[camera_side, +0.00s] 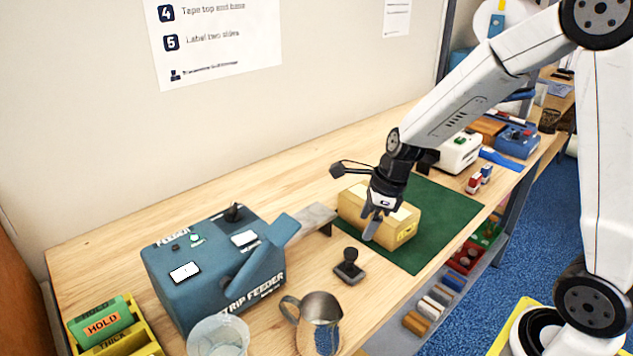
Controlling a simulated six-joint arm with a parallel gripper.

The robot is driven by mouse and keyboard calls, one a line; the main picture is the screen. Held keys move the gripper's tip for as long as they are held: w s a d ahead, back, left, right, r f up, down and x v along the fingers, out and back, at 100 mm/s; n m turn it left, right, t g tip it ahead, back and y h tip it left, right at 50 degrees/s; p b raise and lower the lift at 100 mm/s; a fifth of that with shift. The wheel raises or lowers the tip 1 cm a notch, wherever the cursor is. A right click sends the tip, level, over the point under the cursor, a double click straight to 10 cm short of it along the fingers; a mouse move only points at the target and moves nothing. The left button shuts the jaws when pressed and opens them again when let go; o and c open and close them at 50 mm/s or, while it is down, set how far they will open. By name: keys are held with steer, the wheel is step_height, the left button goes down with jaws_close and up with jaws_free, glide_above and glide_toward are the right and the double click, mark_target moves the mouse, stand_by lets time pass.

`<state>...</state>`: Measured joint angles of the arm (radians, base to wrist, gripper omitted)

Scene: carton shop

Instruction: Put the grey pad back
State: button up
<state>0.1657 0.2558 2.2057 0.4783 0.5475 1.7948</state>
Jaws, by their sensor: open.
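My gripper (377,212) points down at the near side of a tan carton (350,204), in front of its left half. It is open. A flat grey piece (371,229) shows at the fingertips; I cannot tell whether it is a finger or the grey pad. The carton lies on a green mat (442,207), with pale tape on its top. No other grey pad can be made out for certain. The gripper hides part of the carton.
A blue strip feeder (215,262) stands left of the carton. A black-handled stamp (349,267), a metal jug (318,322) and a clear cup (218,336) stand near the front edge. A yellow holder (143,341) carries a green block. Low shelf bins hold coloured blocks (430,308).

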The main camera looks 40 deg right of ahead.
steer(key=shift+d+r, duration=0.1)
steer(key=shift+r, duration=0.2)
steer(key=shift+s, duration=0.15)
stand_by(0.4)
steer(key=s+a+n+h, duration=0.1)
steer(key=s+n, duration=0.3)
steer(key=n, duration=0.9)
steer(key=s+a+f+n+h, duration=0.1)
steer(key=s+n, duration=0.4)
steer(key=n, duration=0.9)
steer(key=shift+s+f, duration=0.2)
steer(key=shift+s, duration=0.05)
